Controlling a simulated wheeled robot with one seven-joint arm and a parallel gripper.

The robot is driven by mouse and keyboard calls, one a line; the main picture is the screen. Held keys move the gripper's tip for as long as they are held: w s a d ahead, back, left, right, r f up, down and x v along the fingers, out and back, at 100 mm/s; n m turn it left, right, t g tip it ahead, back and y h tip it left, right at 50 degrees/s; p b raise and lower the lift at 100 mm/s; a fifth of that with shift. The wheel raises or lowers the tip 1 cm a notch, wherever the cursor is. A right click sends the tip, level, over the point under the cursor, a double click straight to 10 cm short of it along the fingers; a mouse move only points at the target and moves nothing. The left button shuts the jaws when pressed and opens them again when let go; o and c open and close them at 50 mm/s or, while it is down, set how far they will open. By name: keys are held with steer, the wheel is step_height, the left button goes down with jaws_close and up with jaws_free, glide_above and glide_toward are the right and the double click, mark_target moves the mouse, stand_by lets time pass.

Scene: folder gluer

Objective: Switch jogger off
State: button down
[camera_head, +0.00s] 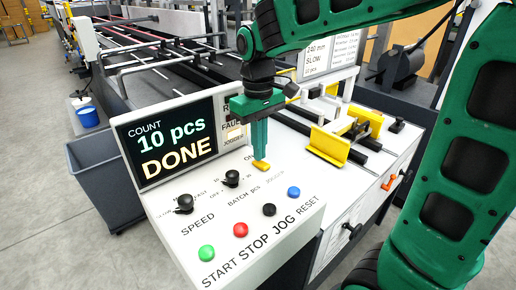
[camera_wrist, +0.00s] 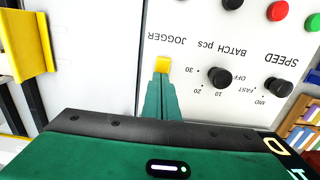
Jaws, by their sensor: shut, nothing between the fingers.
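My gripper (camera_head: 260,160) is shut and empty, pointing down at the white control panel (camera_head: 300,215). In the wrist view its green fingers (camera_wrist: 162,72) reach the spot beside the JOGGER label (camera_wrist: 167,40). A small yellow piece shows right at the fingertips; I cannot tell whether it is the jogger switch or the tips themselves. An "ON" marking is partly visible behind the fingers in the head view. The switch's position is hidden or unclear. The display (camera_head: 165,140) reads "COUNT 10 pcs DONE"; my gripper partly covers the status labels beside it.
A black batch knob (camera_head: 231,178) and speed knob (camera_head: 184,203) sit left of my gripper. Green (camera_head: 207,252), red (camera_head: 240,230), black (camera_head: 269,209) and blue (camera_head: 294,191) buttons line the front. A yellow guide (camera_head: 328,146) stands to the right. A grey bin (camera_head: 105,180) is at left.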

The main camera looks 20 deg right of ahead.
step_height(320, 180, up, 14)
steer(key=w, duration=0.2)
steer(key=shift+w+a+f, duration=0.25)
steer(key=shift+w+a, duration=0.05)
steer(key=shift+a, duration=0.15)
